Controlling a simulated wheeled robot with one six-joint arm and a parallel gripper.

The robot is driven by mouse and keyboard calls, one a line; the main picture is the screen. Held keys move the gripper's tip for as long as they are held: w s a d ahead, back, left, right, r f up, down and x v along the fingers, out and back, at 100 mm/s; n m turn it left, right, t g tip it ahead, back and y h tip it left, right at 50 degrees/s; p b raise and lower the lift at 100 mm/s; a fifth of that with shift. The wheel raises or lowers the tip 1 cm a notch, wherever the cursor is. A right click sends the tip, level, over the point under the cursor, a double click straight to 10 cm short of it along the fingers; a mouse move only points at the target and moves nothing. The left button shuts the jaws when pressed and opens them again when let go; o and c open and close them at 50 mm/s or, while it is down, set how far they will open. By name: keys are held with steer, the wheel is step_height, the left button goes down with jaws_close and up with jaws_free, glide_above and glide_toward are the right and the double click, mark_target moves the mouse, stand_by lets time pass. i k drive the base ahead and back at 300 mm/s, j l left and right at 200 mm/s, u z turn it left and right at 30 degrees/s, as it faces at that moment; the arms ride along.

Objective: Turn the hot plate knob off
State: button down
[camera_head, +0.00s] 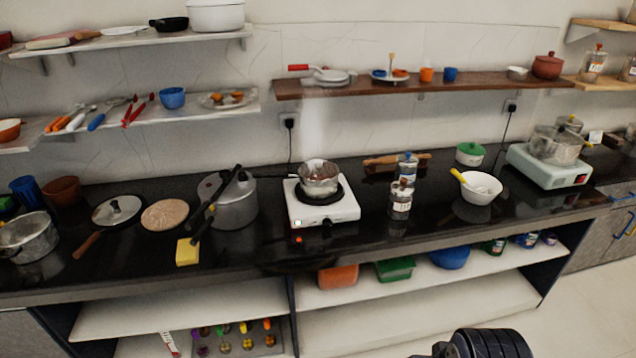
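A white hot plate (304,214) stands on the black counter left of the middle. A small dark knob (327,222) is on its front face, too small to read its setting. A small light spot (298,223) shows at the front left corner. A metal saucepan (319,184) sits on the black heating disc, and faint white steam rises above it. A black ribbed part of my arm shows at the bottom edge, right of the middle. My gripper's fingers are not visible, and nothing of mine is at the hot plate.
Left of the hot plate are a pressure cooker (236,209) and a yellow block (187,252). Glass jars (401,201) and a white bowl (481,190) stand right. A pale green appliance (541,169) bears another pot (556,145). The counter before the knob looks clear.

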mark_target(327, 221)
steer(key=i+u, duration=0.25)
steer(key=i, duration=0.25)
steer(key=i+u, duration=0.3)
steer(key=i, duration=0.2)
